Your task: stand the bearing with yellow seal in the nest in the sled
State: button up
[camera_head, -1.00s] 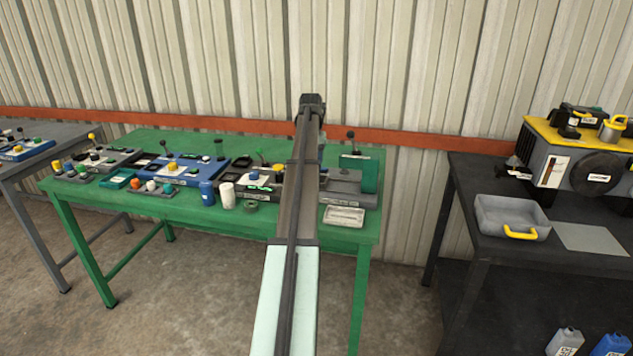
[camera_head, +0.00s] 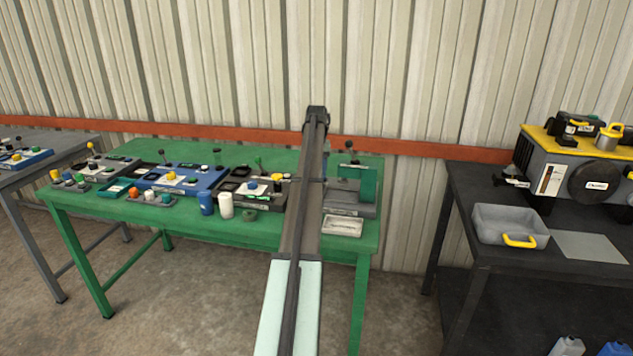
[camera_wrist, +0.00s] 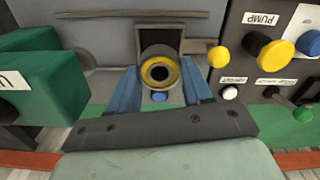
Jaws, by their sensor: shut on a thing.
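The bearing with the yellow seal (camera_wrist: 159,71) shows in the wrist view as a grey ring with a yellow face and a dark bore, facing the camera. My gripper (camera_wrist: 160,80) has its blue fingers shut on it from both sides. Directly behind the bearing is a square grey-framed recess (camera_wrist: 174,38), which looks like the nest. Whether the bearing is inside it or just in front, I cannot tell. In the head view my arm hides the gripper and bearing; the grey fixture (camera_head: 345,208) is partly visible to the right of the arm.
A green block (camera_wrist: 45,75) stands close on the left in the wrist view. A panel with a yellow PUMP knob (camera_wrist: 276,54) and a smaller yellow knob (camera_wrist: 218,57) is close on the right. A shallow tray (camera_head: 343,226) lies at the front of the green table (camera_head: 130,210).

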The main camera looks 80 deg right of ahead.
jog(key=shift+f, duration=2.3)
jog(key=shift+f, duration=0.15)
jog(key=o, duration=1.1)
notch_tip(320, 180, up, 12)
jog(key=shift+r, duration=0.15)
